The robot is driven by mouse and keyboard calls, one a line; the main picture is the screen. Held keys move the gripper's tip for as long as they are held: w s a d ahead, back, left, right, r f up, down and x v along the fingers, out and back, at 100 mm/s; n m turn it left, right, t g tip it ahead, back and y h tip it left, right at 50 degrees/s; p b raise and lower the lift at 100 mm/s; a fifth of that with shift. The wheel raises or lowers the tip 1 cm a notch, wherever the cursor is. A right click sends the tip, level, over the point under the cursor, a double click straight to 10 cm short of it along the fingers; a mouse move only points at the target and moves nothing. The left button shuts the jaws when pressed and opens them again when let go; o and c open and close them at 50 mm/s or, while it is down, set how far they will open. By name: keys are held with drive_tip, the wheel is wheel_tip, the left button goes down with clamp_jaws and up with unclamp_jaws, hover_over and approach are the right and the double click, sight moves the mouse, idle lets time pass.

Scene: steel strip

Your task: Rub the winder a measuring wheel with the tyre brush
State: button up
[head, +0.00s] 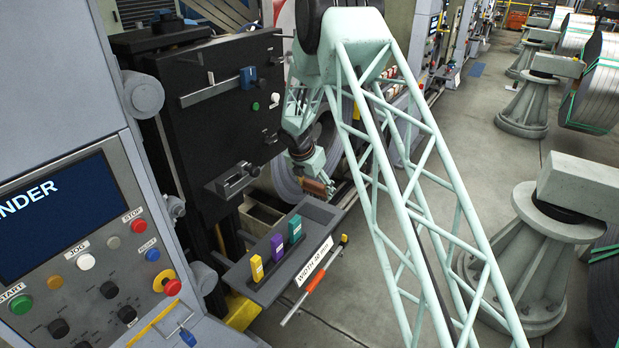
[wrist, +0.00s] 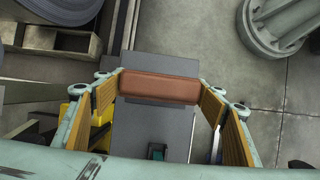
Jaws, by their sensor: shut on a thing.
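My gripper (head: 308,172) is in front of the steel coil (head: 268,178), above the far end of the dark shelf. In the wrist view its two orange-padded fingers (wrist: 160,90) are closed on the ends of a reddish-brown block, which I take to be the tyre brush (wrist: 160,86). The block also shows small under the gripper in the head view (head: 316,188). It lies crosswise between the fingertips, over the grey shelf. I cannot make out the measuring wheel for certain in either view; my arm covers part of the winder.
The dark shelf (head: 268,288) holds yellow (head: 257,268), purple (head: 277,247) and green blocks (head: 295,229). A red-handled tool (head: 316,280) is at its front edge. A black machine panel (head: 215,120) stands left of my gripper. Grey pedestals (head: 523,105) stand right; floor between is clear.

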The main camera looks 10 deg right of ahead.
drive_tip(key=shift+s+d+f+m+g, duration=0.25)
drive_tip(key=shift+s+d+m, duration=0.05)
drive_tip(key=shift+s+m, duration=0.35)
drive_tip(key=shift+s+d+f+m+g, duration=0.2)
drive_tip(key=shift+s+d+m+g, duration=0.05)
drive_tip(key=shift+s+m, duration=0.35)
drive_tip(key=s+f+m+g+y+b, duration=0.1)
drive_tip(key=s+m+g+b, duration=0.1)
drive_tip(key=s+m, duration=1)
drive_tip(key=s+a+f+m+g+y+b, duration=0.1)
drive_tip(key=s+m+g, duration=0.3)
drive_tip(key=s+m, duration=0.8)
drive_tip(key=shift+s+f+m+g+y+b, duration=0.3)
drive_tip(key=shift+m+g+y+b, duration=0.1)
drive_tip(key=shift+y+b, duration=0.15)
